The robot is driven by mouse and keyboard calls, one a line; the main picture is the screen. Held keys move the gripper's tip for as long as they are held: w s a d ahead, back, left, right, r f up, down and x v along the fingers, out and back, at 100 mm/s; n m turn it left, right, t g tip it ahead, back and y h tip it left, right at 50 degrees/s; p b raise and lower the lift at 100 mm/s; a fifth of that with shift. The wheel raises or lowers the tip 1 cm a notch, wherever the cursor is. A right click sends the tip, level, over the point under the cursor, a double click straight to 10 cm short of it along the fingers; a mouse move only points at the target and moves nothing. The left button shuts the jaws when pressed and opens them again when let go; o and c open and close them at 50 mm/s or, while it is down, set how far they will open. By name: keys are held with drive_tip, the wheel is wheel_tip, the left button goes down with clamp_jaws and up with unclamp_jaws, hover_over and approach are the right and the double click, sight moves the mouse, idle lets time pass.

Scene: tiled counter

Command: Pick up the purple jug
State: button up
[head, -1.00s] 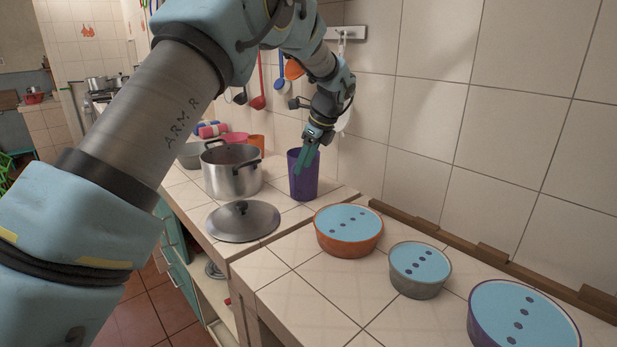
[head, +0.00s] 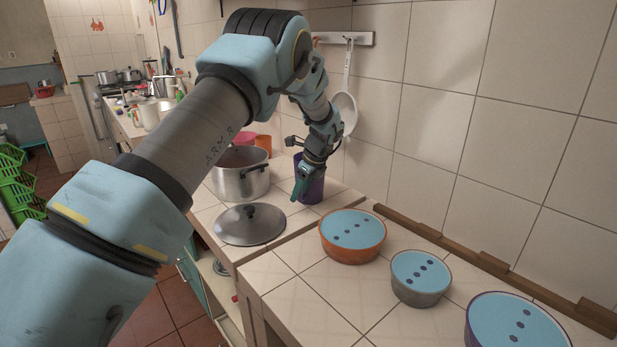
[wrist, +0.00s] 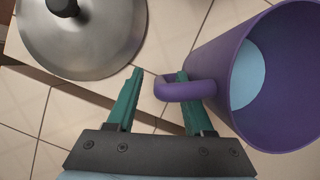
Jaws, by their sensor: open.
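The purple jug (head: 312,188) stands upright on the far part of the tiled counter, partly hidden behind my gripper (head: 299,190) in the head view. In the wrist view the jug (wrist: 262,110) is at the right, its mouth facing the camera and a light blue surface inside. Its purple handle (wrist: 185,90) points left. My gripper (wrist: 155,92) is open with two green fingers. The right fingertip overlaps the handle's loop, and the left fingertip is left of the handle, apart from it. I cannot tell whether a finger touches the handle.
A metal pot (head: 240,180) and a lid with a black knob (head: 250,225) lie left of the jug. Nearer are an orange bowl (head: 352,252), a grey bowl (head: 420,292) and a purple bowl (head: 500,338), all with blue tops.

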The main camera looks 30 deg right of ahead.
drive_tip(key=shift+w+f, duration=0.1)
drive_tip(key=shift+f, duration=0.15)
drive_tip(key=shift+c, duration=0.4)
clamp_jaws()
drive_tip(key=shift+r, duration=0.1)
idle(0.8)
